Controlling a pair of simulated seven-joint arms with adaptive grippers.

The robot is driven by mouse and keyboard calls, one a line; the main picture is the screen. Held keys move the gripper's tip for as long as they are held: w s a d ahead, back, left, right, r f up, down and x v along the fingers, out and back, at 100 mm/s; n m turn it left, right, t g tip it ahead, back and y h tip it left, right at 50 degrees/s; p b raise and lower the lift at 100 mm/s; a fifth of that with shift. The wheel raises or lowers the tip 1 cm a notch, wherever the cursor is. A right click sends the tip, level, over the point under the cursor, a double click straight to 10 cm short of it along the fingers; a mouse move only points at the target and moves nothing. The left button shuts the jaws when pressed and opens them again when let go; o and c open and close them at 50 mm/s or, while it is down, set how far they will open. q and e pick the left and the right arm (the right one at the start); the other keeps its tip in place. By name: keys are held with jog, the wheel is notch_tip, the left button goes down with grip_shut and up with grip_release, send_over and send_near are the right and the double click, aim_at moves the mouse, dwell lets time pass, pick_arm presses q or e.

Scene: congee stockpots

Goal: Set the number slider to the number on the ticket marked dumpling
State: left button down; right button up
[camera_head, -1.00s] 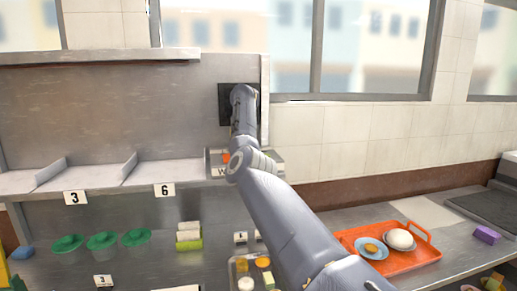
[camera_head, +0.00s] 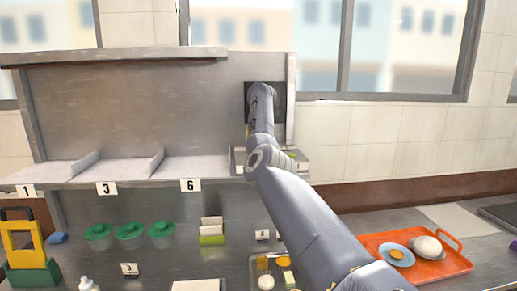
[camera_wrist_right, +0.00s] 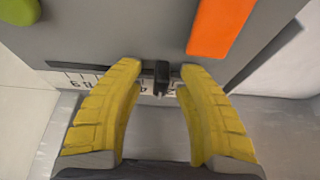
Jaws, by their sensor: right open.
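The slider's black knob (camera_wrist_right: 162,78) stands between the two yellow fingers of my open right gripper (camera_wrist_right: 161,72) in the right wrist view, with a gap on each side. Its number scale (camera_wrist_right: 85,80) appears upside down and is partly hidden by the fingers. The grey slider box (camera_head: 303,157) sits on the shelf in the head view, mostly behind my right arm. Number cards 1 (camera_head: 26,191), 3 (camera_head: 106,188) and 6 (camera_head: 190,185) hang on the shelf edge. Small tickets (camera_head: 129,269) and (camera_head: 262,235) stand below; I cannot read a dumpling mark. My left gripper is out of view.
Green-lidded tubs (camera_head: 130,231) stand on the counter below the shelf. An orange tray (camera_head: 447,262) with dishes lies at right. A yellow and green stand (camera_head: 30,250) is at far left. The box face carries an orange strip (camera_wrist_right: 218,25) and a green round part (camera_wrist_right: 20,10).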

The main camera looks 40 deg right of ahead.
jog(key=shift+r, duration=0.15)
jog(key=v, duration=1.1)
jog(key=shift+s+r, duration=0.2)
jog(key=shift+r, duration=0.1)
jog(key=shift+a, duration=0.15)
